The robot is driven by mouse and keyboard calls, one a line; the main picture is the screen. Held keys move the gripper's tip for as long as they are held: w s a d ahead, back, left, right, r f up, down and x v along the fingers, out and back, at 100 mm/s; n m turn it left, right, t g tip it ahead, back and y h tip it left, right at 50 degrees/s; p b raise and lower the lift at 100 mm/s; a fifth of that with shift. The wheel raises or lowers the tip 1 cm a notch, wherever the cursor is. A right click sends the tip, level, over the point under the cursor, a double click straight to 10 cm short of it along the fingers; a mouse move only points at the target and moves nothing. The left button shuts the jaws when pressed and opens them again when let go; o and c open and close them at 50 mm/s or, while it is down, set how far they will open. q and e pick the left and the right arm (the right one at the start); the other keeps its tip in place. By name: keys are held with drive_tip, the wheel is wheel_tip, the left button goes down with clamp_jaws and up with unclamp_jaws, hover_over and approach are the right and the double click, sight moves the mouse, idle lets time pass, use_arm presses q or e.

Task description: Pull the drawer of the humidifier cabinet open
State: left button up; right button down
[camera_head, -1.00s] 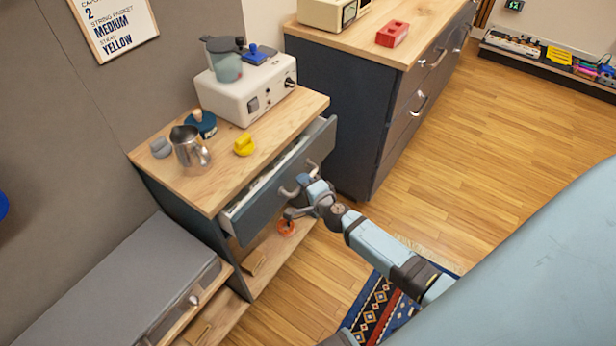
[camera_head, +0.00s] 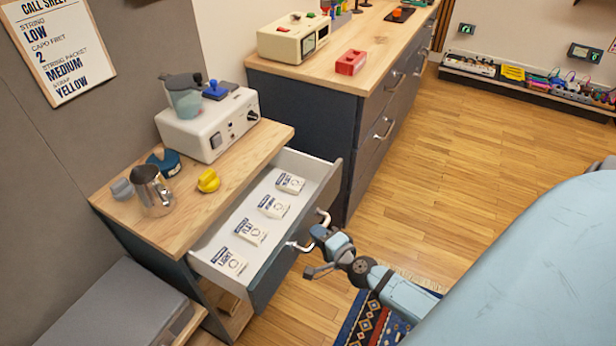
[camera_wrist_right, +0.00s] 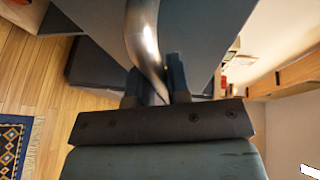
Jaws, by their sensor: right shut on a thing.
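The humidifier cabinet (camera_head: 140,238) has a wooden top and stands against the grey wall. Its drawer (camera_head: 282,262) is pulled well out, and its white inside shows. Several white labelled packets lie in a row in it. The drawer's metal handle (camera_head: 324,217) is on the dark front and also crosses the right wrist view (camera_wrist_right: 143,38). My right gripper (camera_head: 316,248) is at the handle, shut on it, with the fingers on either side of the bar in the wrist view (camera_wrist_right: 155,88). My left gripper is not in view.
A white humidifier (camera_head: 207,125), a metal pitcher (camera_head: 152,190) and a yellow knob-like piece (camera_head: 208,180) stand on the cabinet top. A second dark cabinet (camera_head: 300,125) stands behind. A grey box (camera_head: 115,310) is at the lower left. Wooden floor (camera_head: 450,190) is clear to the right.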

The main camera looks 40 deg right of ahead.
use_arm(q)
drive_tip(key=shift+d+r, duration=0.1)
use_arm(e)
drive_tip(key=shift+s+d, duration=0.1)
drive_tip(key=shift+s, duration=0.15)
drive_tip(key=c, duration=1.1)
unclamp_jaws()
use_arm(q)
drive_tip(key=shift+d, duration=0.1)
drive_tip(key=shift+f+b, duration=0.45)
drive_tip(key=shift+b, duration=0.6)
use_arm(e)
drive_tip(key=s+r, duration=0.2)
drive_tip(key=s, duration=1.1)
drive_tip(key=shift+s+r, duration=0.25)
